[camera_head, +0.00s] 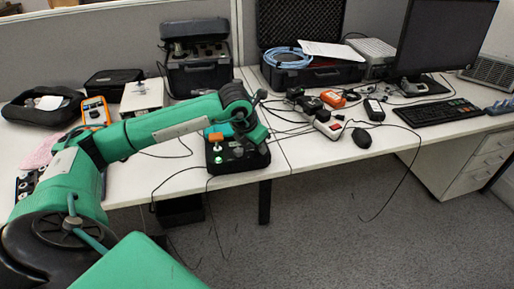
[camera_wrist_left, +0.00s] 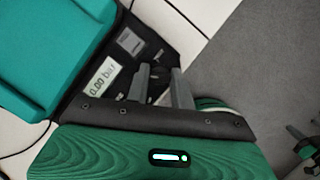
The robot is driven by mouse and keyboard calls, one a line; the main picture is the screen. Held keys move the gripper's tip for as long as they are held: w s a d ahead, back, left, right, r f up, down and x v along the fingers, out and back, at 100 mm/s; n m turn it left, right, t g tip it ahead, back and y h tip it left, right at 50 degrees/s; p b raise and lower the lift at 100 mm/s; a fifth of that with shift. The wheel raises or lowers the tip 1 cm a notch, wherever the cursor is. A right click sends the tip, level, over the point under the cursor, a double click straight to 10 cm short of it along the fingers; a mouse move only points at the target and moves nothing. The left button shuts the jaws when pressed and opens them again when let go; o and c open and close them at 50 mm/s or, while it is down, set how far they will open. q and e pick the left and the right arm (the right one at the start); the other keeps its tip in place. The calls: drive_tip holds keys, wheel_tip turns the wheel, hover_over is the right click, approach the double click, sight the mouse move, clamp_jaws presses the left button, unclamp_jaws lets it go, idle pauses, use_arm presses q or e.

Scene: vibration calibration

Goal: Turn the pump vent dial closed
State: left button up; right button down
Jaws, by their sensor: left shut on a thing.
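The pump calibrator is a black box (camera_head: 232,162) near the front edge of the desk in the head view, with an orange part and a green-lit knob on it. In the left wrist view its panel (camera_wrist_left: 128,78) carries a display (camera_wrist_left: 103,79) that reads about 0.00 bar. My left gripper (camera_wrist_left: 160,70) is at the panel, its two grey fingers on either side of a small dark dial (camera_wrist_left: 158,72), which I take to be the vent dial. The fingers are shut on it and partly hide it; its marking is not readable. My right gripper is not in view.
An orange handheld meter (camera_head: 95,111) and a white box (camera_head: 142,96) stand left of the pump. Open black cases (camera_head: 197,78) are behind. Cables, a red-and-white device (camera_head: 328,125), a mouse (camera_head: 361,138) and a keyboard (camera_head: 437,112) lie to the right.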

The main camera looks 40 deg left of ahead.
use_arm(q)
drive_tip(key=shift+n+y+b, duration=0.55)
drive_tip(key=shift+n+y, duration=0.05)
drive_tip(key=shift+n, duration=0.9)
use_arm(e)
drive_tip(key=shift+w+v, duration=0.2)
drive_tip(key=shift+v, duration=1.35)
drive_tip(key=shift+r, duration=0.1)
use_arm(q)
drive_tip(key=o, duration=1)
drive_tip(key=v, duration=1.4)
drive_tip(key=shift+f+p, duration=0.1)
drive_tip(key=shift+p, duration=0.3)
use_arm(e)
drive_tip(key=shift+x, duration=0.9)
